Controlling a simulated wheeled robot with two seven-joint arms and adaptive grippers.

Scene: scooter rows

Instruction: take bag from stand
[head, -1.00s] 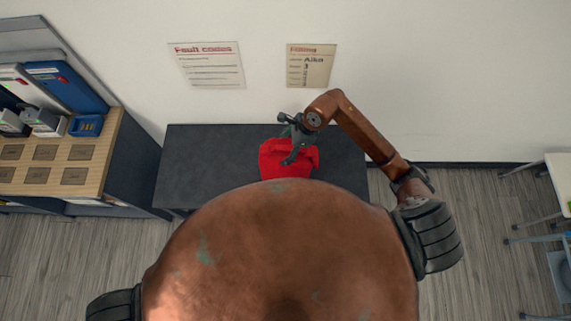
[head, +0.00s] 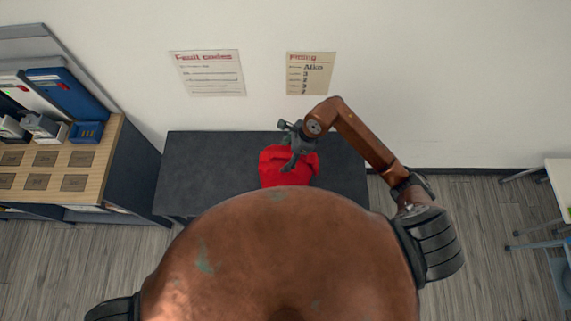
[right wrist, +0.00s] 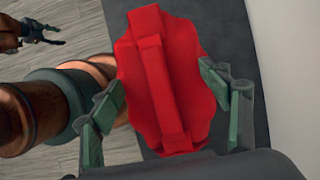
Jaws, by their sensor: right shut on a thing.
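A red bag (head: 286,172) with a strap-like handle is at the dark stand (head: 205,160), near the stand's front edge. My body hides its lower part in the head view. My right gripper (head: 290,168) reaches down onto the bag from above and is shut on it. In the right wrist view the red bag (right wrist: 165,85) fills the space between the two green-grey fingers. I cannot tell whether the bag rests on the stand or is lifted. My left gripper (right wrist: 55,35) shows small at the top left of the right wrist view, its fingers apart and empty.
The wall with two posters is close behind the stand. The stand's left part is bare.

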